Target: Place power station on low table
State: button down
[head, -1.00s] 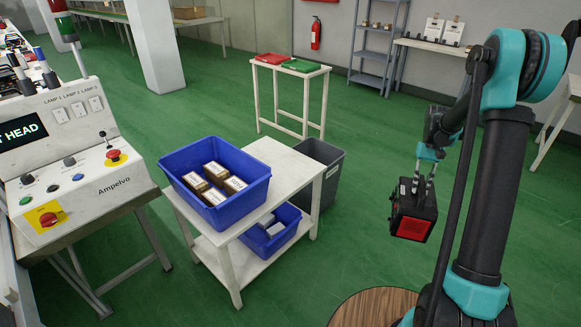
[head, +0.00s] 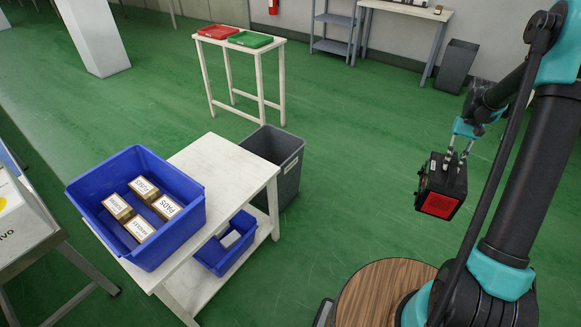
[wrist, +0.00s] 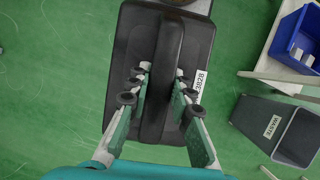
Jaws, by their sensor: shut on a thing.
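My gripper (head: 458,150) is shut on the handle of the power station (head: 440,204), a black box with a red front panel. It hangs in the air over the green floor, right of the tables. In the wrist view, the fingers (wrist: 160,92) clasp both sides of the black handle, and the power station (wrist: 198,40) has a white label at its right edge. A white two-level table (head: 221,161) stands to the left. A taller white stand (head: 237,50) is behind it. I cannot tell for certain which is the low table.
A blue bin (head: 195,212) with labelled boxes takes the left of the white table's top; its right part is bare. A smaller blue bin (head: 243,222) sits on the lower shelf. A grey waste bin (head: 285,165) stands beside. Red (head: 217,31) and green (head: 250,40) trays lie on the stand.

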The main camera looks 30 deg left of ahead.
aim_at(216, 168)
jog(key=i+u, duration=0.7)
jog(key=u, duration=0.25)
jog(key=i+u, duration=0.1)
jog(key=u, duration=0.6)
jog(key=i+u, duration=0.5)
jog(key=u, duration=0.15)
